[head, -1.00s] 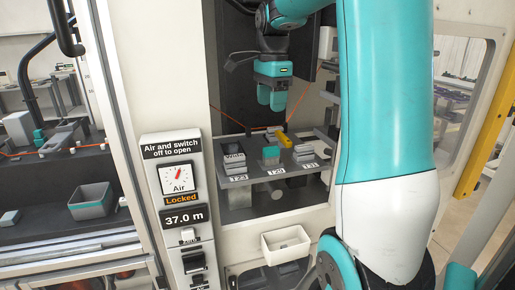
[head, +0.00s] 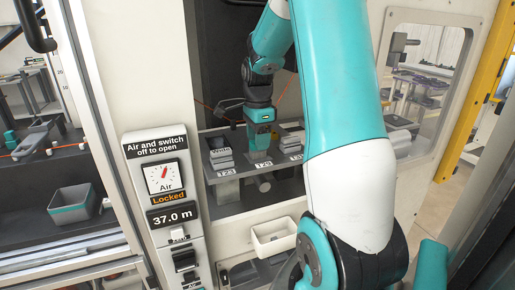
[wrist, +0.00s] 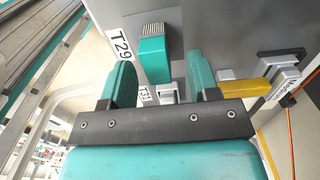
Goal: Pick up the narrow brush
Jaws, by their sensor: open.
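In the wrist view a teal block with a grey ribbed end (wrist: 152,48) lies on the grey shelf beside the T29 label (wrist: 122,40). It may be the narrow brush, but I cannot read a name on it. My gripper (wrist: 160,80) is open, its two teal fingers apart with nothing between them, and the block lies just beyond the fingertips. In the head view my gripper (head: 262,132) is low over the middle of the shelf, above the T29 label (head: 264,163), and hides much of what lies there.
A yellow piece (wrist: 248,88) and a grey block marked "Medium" (wrist: 285,88) lie at right in the wrist view. Grey blocks (head: 220,152) sit at T23. A white bin (head: 273,237) hangs below the shelf. The control panel (head: 165,180) stands at left.

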